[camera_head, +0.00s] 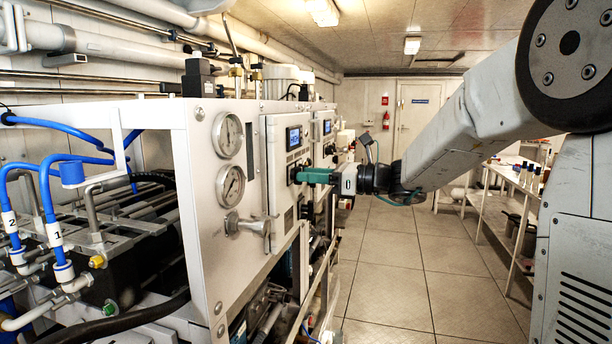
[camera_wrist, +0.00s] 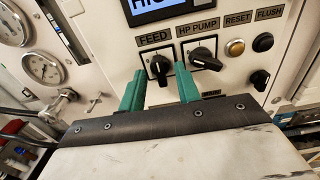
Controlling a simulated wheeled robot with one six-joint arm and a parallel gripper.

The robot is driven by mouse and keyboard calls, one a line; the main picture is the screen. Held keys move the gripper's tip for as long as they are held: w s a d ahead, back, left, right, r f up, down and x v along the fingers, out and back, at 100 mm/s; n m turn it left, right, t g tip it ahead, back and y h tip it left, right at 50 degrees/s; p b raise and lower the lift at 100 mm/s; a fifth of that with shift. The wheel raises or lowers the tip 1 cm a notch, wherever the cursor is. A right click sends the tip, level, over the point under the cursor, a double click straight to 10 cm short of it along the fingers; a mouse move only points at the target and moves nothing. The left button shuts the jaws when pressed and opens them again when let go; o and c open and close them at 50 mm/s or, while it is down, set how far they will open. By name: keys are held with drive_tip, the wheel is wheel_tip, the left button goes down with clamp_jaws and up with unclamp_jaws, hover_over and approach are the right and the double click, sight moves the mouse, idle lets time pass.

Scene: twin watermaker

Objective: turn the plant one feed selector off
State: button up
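The feed selector (camera_wrist: 158,65) is a black rotary knob under the FEED label in the wrist view. My gripper (camera_wrist: 160,72) has two teal fingers, open, with their tips to the left and right of this knob. I cannot tell whether either finger touches it. Its handle lies at a slant, partly crowded by the right finger, and its set position is hard to read. In the head view my gripper (camera_head: 308,176) reaches the control panel (camera_head: 279,140) from the right, and the selector is hidden behind the fingers.
The HP PUMP knob (camera_wrist: 203,58) sits close to the right finger. The RESET button (camera_wrist: 235,47) and FLUSH button (camera_wrist: 263,42) are further right, with another black knob (camera_wrist: 260,80) below. Gauges (camera_head: 230,186) are left of the panel. The aisle floor (camera_head: 400,265) is clear.

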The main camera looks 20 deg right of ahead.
drive_tip(key=shift+x, duration=0.85)
drive_tip(key=c, duration=0.7)
drive_tip(key=n, duration=1.1)
drive_tip(key=shift+s+n, duration=0.1)
drive_tip(key=shift+n, duration=0.3)
